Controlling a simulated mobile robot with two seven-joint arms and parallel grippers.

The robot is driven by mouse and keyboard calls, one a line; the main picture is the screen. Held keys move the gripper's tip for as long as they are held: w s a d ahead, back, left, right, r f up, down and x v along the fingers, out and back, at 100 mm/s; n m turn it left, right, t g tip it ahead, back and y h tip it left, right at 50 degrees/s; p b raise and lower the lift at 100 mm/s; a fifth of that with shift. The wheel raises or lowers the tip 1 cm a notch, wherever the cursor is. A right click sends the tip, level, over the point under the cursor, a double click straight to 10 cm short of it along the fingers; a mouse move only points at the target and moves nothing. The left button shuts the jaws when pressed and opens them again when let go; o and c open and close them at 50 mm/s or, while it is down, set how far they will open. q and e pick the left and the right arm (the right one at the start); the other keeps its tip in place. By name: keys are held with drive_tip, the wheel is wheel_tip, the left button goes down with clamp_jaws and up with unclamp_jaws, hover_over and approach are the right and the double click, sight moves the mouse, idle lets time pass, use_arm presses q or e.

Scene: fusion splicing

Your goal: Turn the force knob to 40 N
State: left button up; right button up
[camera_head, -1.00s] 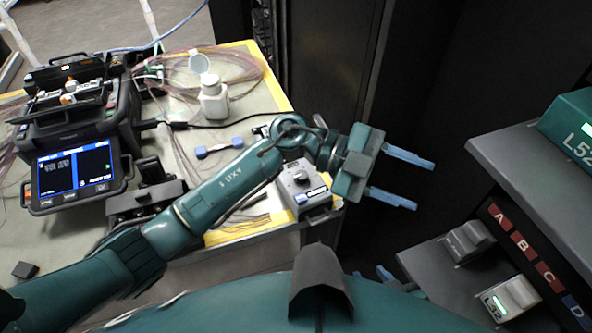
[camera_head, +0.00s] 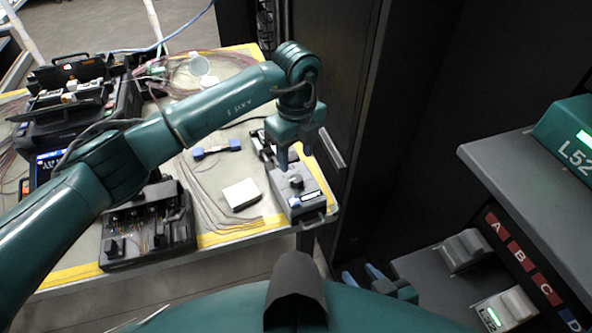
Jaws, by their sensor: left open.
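A small grey box (camera_head: 309,209) with a dark round force knob (camera_head: 296,181) on top and a small display on its front edge sits at the right end of the table. My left gripper (camera_head: 295,162) points down over the box, just behind and above the knob. I cannot tell whether a finger touches the knob. The setting on the knob is too small to read. My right gripper (camera_head: 364,275) is low at the bottom, beside the grey shelf, with its blue fingers apart and empty.
The fusion splicer (camera_head: 75,103) stands at the left, partly behind my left arm. A black open tray (camera_head: 150,250), a white pad (camera_head: 242,194) and a blue-ended tool (camera_head: 217,149) lie on the table (camera_head: 255,231). A labelled rack (camera_head: 530,185) is at the right.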

sight(296, 178)
use_arm(q)
wheel_tip(296, 178, down, 6)
drive_tip(key=shift+f, duration=0.25)
drive_tip(key=c, duration=1)
